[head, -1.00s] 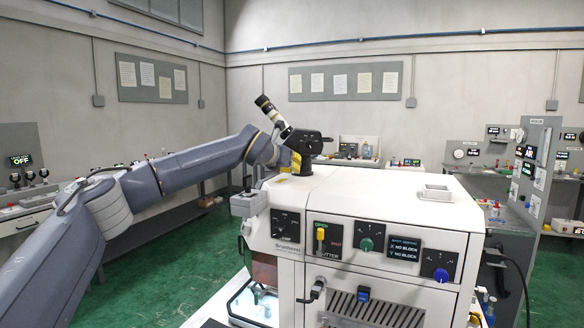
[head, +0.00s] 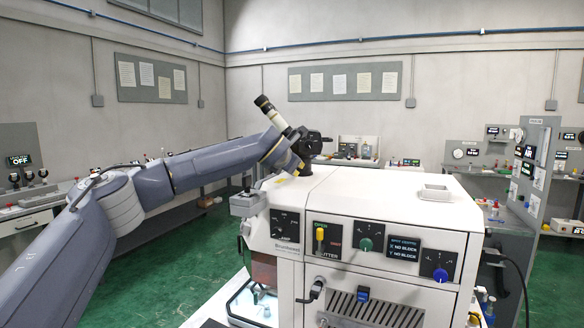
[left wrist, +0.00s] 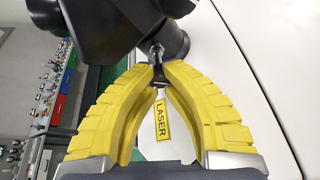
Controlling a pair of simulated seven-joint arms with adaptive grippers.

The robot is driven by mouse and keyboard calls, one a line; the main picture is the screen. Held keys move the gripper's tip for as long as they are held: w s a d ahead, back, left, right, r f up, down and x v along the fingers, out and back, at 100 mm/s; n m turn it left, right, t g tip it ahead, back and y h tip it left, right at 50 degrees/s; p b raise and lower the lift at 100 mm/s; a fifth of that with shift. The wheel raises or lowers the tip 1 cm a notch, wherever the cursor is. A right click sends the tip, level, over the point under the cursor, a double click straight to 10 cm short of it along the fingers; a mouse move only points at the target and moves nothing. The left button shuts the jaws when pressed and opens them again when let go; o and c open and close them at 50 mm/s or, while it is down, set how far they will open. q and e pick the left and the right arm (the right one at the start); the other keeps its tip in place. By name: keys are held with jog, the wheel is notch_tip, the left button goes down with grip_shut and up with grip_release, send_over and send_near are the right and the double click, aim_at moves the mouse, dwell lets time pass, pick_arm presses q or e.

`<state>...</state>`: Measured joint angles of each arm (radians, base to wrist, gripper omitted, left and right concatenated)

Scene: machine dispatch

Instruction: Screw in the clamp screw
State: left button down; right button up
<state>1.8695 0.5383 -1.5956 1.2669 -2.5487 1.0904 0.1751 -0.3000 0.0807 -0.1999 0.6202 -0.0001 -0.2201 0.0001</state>
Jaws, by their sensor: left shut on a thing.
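The clamp screw (left wrist: 157,52) shows in the left wrist view as a small metal shank with a dark head, running into a black housing (left wrist: 110,25) on top of the white machine. My left gripper (left wrist: 158,74) has its yellow fingertips closed on the screw's head. In the head view, my left gripper (head: 296,161) is beside the black housing (head: 312,143) at the machine's top left corner, and the screw itself is hidden there. My right gripper is in neither view.
The white machine (head: 380,197) has knobs and a display (head: 404,249) on its front. A yellow LASER tag (left wrist: 162,119) shows between my fingers. A small open tray (head: 435,193) sits on the machine's top. Benches with instruments line the walls.

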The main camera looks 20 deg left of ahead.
pick_arm(q)
jog(key=shift+r, duration=0.1)
dwell(0.3)
jog(key=c, duration=1.2)
grip_release()
jog(key=shift+s, duration=0.15)
jog(key=v, duration=1.1)
jog(key=shift+s, duration=0.35)
jog(key=shift+r, duration=0.15)
jog(key=shift+c, duration=0.2)
